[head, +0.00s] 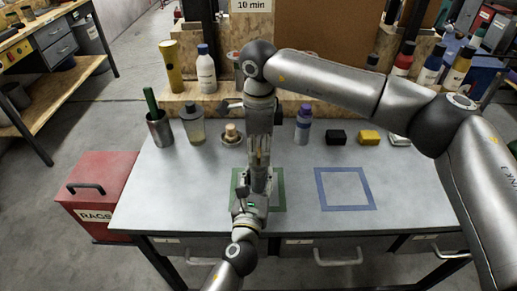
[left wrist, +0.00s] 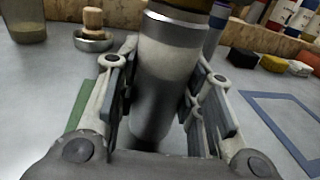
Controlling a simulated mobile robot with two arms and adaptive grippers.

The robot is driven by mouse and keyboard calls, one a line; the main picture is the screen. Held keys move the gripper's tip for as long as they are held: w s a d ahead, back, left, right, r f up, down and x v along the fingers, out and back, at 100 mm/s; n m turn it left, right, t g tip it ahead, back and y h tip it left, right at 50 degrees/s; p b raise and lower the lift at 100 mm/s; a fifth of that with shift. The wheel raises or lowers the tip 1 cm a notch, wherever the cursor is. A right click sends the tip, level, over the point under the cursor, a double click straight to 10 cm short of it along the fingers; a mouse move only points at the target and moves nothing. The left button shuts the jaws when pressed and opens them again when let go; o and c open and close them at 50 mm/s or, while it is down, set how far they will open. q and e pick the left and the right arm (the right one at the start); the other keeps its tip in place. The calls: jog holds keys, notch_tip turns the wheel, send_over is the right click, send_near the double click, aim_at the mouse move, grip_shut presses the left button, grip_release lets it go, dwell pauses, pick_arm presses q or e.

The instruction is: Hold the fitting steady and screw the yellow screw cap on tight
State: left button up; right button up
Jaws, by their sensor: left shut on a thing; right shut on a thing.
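The fitting (left wrist: 165,85) is an upright grey metal cylinder in the left wrist view. My left gripper (left wrist: 160,110) is shut on it, with one finger on each side. A dark yellow band at the top edge of that view appears to be the yellow screw cap (left wrist: 222,8), sitting above the fitting's bright rim and mostly cut off. In the head view my left gripper (head: 252,192) is over the green-outlined square. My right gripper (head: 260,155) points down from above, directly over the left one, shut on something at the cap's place. The arms hide the fitting and cap there.
A green square outline (head: 281,190) and an empty blue one (head: 346,206) mark the grey table. Along the back stand a metal cup (head: 160,132), a jar (head: 193,130), a brush in a dish (head: 231,136), a purple-capped bottle (head: 304,128) and several blocks. The front right is clear.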

jog(key=m, duration=0.7)
jog(key=o, duration=1.2)
jog(key=shift+c, duration=0.8)
